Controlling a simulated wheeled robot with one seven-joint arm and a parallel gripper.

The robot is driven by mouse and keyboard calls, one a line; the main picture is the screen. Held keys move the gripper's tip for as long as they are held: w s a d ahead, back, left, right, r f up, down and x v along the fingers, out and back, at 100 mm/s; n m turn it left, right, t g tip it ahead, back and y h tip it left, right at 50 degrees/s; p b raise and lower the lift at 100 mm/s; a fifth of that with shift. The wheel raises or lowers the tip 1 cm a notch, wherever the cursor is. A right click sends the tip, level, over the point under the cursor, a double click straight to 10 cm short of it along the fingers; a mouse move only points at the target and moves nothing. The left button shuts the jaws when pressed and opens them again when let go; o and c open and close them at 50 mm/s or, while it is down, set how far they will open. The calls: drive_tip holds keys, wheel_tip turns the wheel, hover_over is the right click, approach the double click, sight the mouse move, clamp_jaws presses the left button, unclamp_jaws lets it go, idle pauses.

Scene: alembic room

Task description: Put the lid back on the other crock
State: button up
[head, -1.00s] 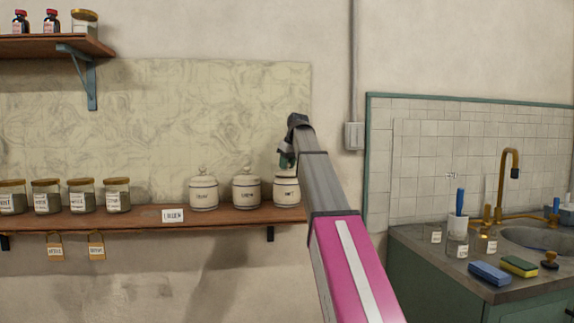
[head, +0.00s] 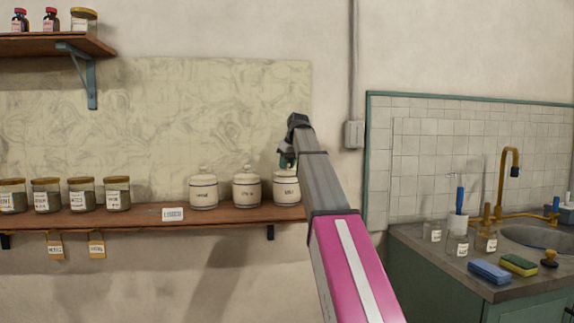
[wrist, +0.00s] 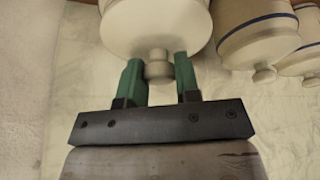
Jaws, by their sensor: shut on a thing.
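Three white crocks with blue bands stand in a row on the wooden shelf (head: 130,219): a left crock (head: 203,191), a middle crock (head: 246,190) and a right crock (head: 286,191). The left and middle crocks wear knobbed lids. My gripper (head: 286,158) is above the right crock, with its green fingers pointing down. In the wrist view, the fingers are either side of the knob of a white lid (wrist: 158,68) and hold it. The lid is at the right crock's mouth; whether it is fully seated cannot be told. My arm hides part of this area.
Several labelled glass jars (head: 80,195) stand on the shelf's left part, with a small white card (head: 173,214) between them and the crocks. The middle crock is close to the left of my gripper. A conduit with a switch box (head: 354,134) is on the wall at right.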

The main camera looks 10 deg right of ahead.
drive_tip(key=shift+f, duration=0.2)
idle(0.5)
drive_tip(key=o, duration=1)
drive_tip(key=shift+f, duration=0.3)
idle(0.8)
drive_tip(key=shift+r, duration=0.6)
drive_tip(key=o, duration=0.3)
drive_tip(key=shift+o, duration=0.2)
